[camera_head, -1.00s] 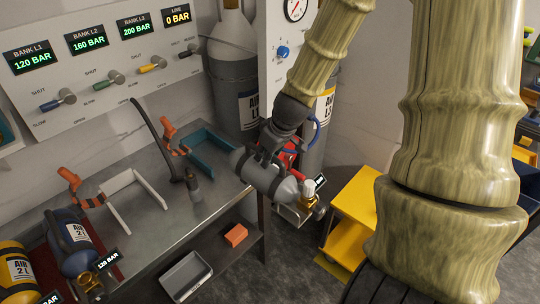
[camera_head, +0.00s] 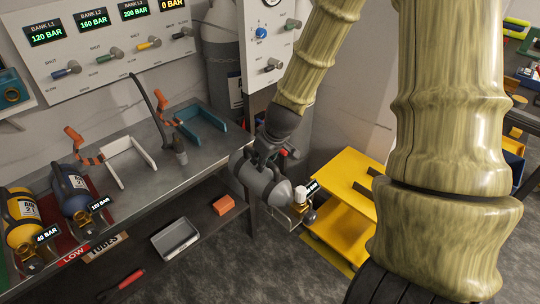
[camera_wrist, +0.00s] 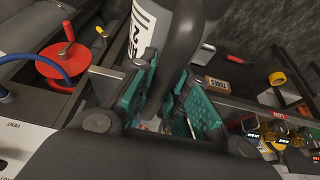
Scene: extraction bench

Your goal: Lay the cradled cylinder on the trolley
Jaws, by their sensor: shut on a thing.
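My gripper (camera_head: 266,150) is shut on a grey cylinder (camera_head: 262,181) and holds it in the air beyond the bench's right end. The cylinder lies tilted, its brass valve (camera_head: 300,208) and small display toward the lower right. In the wrist view the cylinder (camera_wrist: 150,30) shows a white label and dark bands close to my fingers (camera_wrist: 160,105). The yellow trolley (camera_head: 350,187) stands on the floor to the right of the cylinder, apart from it. Part of the trolley is hidden behind my arm.
A grey tray (camera_head: 175,238) and an orange block (camera_head: 223,205) are on the lower shelf.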

